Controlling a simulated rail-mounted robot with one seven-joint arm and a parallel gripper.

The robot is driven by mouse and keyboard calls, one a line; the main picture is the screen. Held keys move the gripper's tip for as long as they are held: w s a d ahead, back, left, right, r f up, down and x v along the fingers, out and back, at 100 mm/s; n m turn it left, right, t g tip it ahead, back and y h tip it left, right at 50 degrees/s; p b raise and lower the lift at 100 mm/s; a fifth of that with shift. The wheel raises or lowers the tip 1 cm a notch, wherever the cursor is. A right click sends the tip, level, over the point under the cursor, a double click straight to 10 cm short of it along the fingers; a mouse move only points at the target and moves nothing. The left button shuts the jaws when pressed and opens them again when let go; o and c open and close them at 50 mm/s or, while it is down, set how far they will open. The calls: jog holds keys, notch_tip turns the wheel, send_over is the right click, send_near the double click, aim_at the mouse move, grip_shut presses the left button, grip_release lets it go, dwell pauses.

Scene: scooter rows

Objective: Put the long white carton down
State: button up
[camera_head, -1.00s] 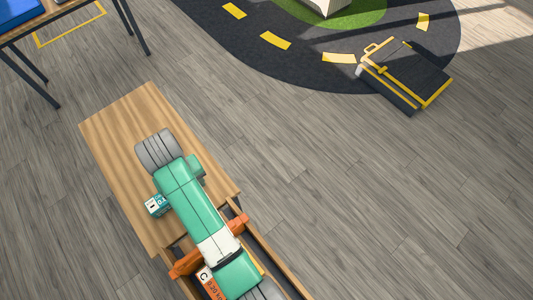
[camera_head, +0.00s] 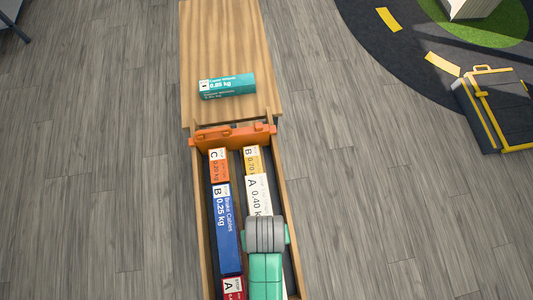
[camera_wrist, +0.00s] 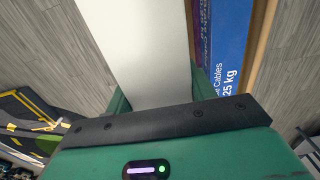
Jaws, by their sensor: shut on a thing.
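The long white carton (camera_head: 258,196), marked A 0.40 kg, shows in the head view in the right lane of the wooden drawer (camera_head: 283,205), just below the yellow carton (camera_head: 253,160). My green and grey arm covers its lower part. In the wrist view the carton (camera_wrist: 148,45) runs between the green fingers of my gripper (camera_wrist: 160,92), which is shut on it. My gripper's fingers are hidden in the head view. I cannot tell whether the carton's underside touches the drawer floor.
The left lane holds an orange carton (camera_head: 219,165), a blue carton (camera_head: 226,230) and a red carton (camera_head: 233,288). An orange bar (camera_head: 233,135) crosses the drawer's far end. A teal carton (camera_head: 228,87) lies on the wooden top (camera_head: 222,35).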

notch_tip(320, 180, down, 18)
jog(key=b, duration=0.4)
jog(key=shift+b, duration=0.35)
jog(key=o, duration=1.3)
jog(key=shift+f, duration=0.1)
jog(key=shift+c, duration=0.2)
notch_tip(320, 180, up, 12)
jog(key=p, duration=0.3)
